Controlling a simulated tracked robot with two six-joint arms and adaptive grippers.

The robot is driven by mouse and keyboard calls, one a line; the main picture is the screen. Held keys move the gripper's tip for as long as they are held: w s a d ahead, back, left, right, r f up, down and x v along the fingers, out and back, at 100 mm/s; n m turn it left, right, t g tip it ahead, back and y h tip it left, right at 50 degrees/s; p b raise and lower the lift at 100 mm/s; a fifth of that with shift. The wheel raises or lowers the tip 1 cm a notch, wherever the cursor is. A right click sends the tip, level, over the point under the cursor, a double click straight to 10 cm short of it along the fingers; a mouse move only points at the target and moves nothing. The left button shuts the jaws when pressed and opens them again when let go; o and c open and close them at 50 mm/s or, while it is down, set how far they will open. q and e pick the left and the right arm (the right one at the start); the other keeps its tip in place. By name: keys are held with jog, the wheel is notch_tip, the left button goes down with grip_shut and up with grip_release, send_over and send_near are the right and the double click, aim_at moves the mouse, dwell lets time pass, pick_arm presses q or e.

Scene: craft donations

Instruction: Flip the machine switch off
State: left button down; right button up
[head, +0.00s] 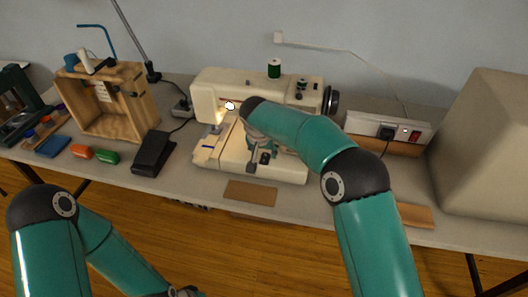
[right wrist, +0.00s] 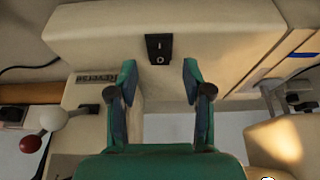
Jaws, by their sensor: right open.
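The sewing machine (head: 205,88) is cream-coloured and stands at the middle of the table. In the right wrist view, its black rocker switch (right wrist: 159,48) sits on the cream housing and carries white I and O marks. I cannot tell which side is pressed in. My right gripper (right wrist: 159,72) is open and empty, its two fingers apart below and to either side of the switch. In the head view, my right gripper (head: 257,160) is in front of the machine, partly hidden by its own wrist.
A power strip (head: 418,122) with a red switch stands right of the machine, beside a large beige covered box (head: 485,140). A black foot pedal (head: 153,152) and a wooden box (head: 108,100) are at left. A brown card (head: 250,193) lies at the front edge.

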aim_at(265, 158)
jog(key=shift+x, duration=1.25)
jog(key=shift+r, duration=0.1)
grip_shut()
